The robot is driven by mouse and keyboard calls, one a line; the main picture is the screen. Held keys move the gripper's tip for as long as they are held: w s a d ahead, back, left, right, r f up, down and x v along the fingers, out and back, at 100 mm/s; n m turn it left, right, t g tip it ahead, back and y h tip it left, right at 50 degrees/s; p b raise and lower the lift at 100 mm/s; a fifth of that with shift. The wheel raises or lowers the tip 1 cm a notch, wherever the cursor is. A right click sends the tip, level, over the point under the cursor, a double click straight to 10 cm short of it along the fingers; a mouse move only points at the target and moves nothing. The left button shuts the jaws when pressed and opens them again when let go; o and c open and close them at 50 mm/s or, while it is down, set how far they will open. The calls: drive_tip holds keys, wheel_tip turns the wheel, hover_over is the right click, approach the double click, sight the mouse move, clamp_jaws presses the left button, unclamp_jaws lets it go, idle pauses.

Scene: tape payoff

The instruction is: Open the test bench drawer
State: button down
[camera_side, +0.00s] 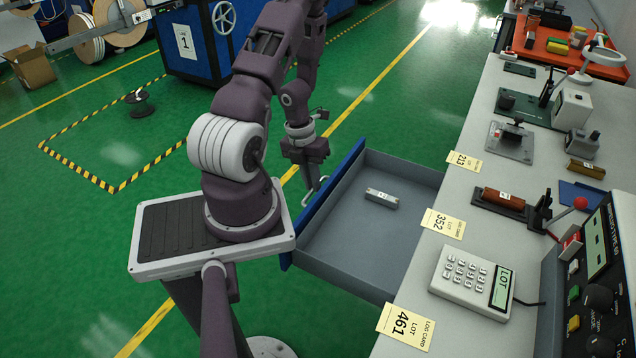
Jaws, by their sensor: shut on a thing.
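The test bench drawer (357,240) is grey inside with a blue front panel (334,190). It stands well out from the light grey bench (385,345) on the right. A small pale grey block with a label (381,198) lies on the drawer floor. My gripper (311,190) points down at the outer side of the blue front. It is shut on the drawer's metal handle (309,203), with the fingertips partly hard to make out at this size.
Yellow lot cards (406,326) lie along the bench edge above the drawer. A keypad device (472,277), a test unit (596,270) and several fixtures stand on the bench. A small black spool (140,103) stands inside a striped floor marking.

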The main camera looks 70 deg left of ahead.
drive_tip(key=c, duration=1.5)
unclamp_jaws()
drive_tip(key=r, duration=0.4)
drive_tip(key=s+a+r, duration=0.1)
drive_tip(key=r, duration=0.2)
drive_tip(key=shift+w, duration=0.1)
